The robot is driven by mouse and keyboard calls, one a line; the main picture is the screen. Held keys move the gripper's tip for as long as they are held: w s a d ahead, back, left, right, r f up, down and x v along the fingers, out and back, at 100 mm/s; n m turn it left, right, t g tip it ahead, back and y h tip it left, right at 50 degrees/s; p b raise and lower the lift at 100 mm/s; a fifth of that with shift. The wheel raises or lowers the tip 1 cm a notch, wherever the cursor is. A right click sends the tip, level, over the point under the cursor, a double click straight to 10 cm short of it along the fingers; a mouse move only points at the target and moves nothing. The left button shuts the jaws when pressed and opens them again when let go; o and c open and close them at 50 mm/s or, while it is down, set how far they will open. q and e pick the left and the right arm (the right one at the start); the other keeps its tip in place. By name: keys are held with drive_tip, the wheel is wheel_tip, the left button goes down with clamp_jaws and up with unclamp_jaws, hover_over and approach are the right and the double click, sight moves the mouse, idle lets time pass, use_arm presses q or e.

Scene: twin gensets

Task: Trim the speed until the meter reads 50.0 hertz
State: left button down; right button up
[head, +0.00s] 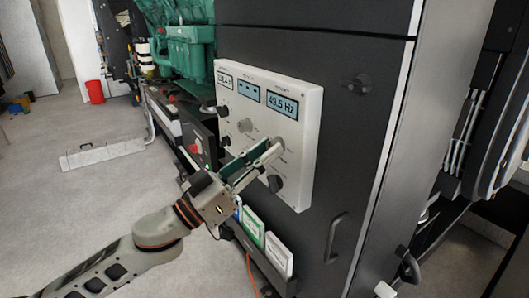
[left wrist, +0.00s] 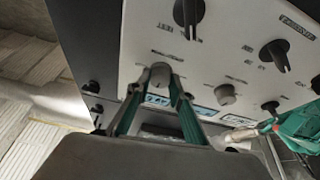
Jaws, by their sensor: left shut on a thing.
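The frequency meter (head: 281,104) at the upper right of the white control panel (head: 304,140) reads 49.5 Hz. My left gripper (head: 272,150) reaches the panel from the lower left, below that meter. In the left wrist view its two fingers (left wrist: 158,88) are shut on a round grey knob (left wrist: 160,73), one finger on each side. In the head view the fingers mostly hide this knob. My right gripper is in neither view.
Another grey knob (head: 245,125) and a black rotary switch (head: 275,183) sit close to the gripper on the panel. Cards (head: 279,254) stand below it. A door handle (head: 334,237) juts out at right. Open floor (head: 60,215) lies to the left.

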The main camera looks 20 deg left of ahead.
use_arm(q)
drive_tip(key=m+h, duration=0.1)
drive_tip(key=m, duration=0.1)
drive_tip(key=m+g+p, duration=0.1)
drive_tip(key=m, duration=0.1)
drive_tip(key=shift+w+a+r+m+g+h, duration=0.1)
drive_tip(key=shift+a+r+m+g+h, duration=0.05)
drive_tip(key=shift+m+g+h, duration=0.2)
drive_tip(key=m+g+h+p, duration=0.1)
drive_tip(key=m, duration=0.2)
drive_tip(key=shift+m+g, duration=0.25)
drive_tip(key=c, duration=1.8)
unclamp_jaws()
drive_tip(key=shift+f, duration=0.2)
